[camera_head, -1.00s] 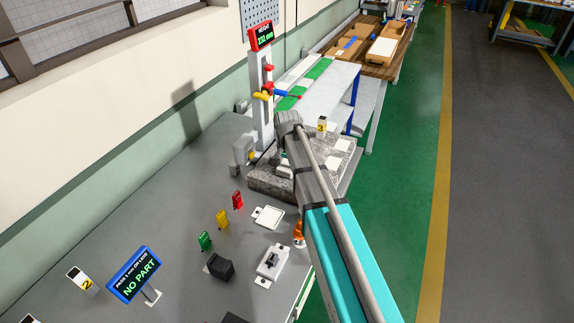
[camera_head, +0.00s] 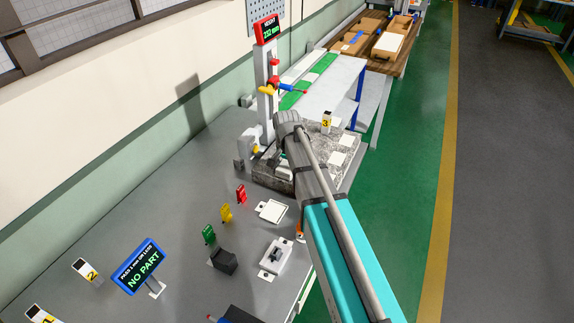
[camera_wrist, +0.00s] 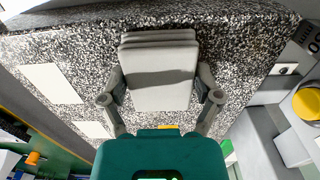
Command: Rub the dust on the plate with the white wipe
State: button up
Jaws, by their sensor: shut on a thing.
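My gripper (camera_wrist: 160,78) is shut on the white wipe (camera_wrist: 158,88), a layered pale block between its two fingers in the wrist view. The wipe is over the speckled granite plate (camera_wrist: 225,45); I cannot tell whether it touches it. Flat white patches lie on the plate, one (camera_wrist: 50,83) left of the wipe and another (camera_wrist: 93,130) lower down. I cannot make out loose dust apart from these patches.
A height gauge (camera_head: 265,95) with a red-framed display stands at the plate's left. A number 3 marker (camera_head: 326,122) stands on the plate's far side.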

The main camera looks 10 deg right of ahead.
jog(key=shift+f, duration=0.15)
dwell(0.3)
jog(key=shift+w+d, duration=0.55)
jog(key=shift+w, duration=0.2)
jog(key=shift+w+d, duration=0.5)
jog(key=shift+w, duration=0.25)
jog(key=shift+w+d, duration=1.05)
jog(key=shift+w, duration=0.3)
jog(key=shift+w+d, duration=0.55)
jog(key=shift+w, duration=0.2)
jog(key=shift+w+d, duration=0.5)
jog(key=shift+w, duration=0.25)
jog(key=shift+r+p, duration=2.9)
jog(key=shift+r, duration=0.2)
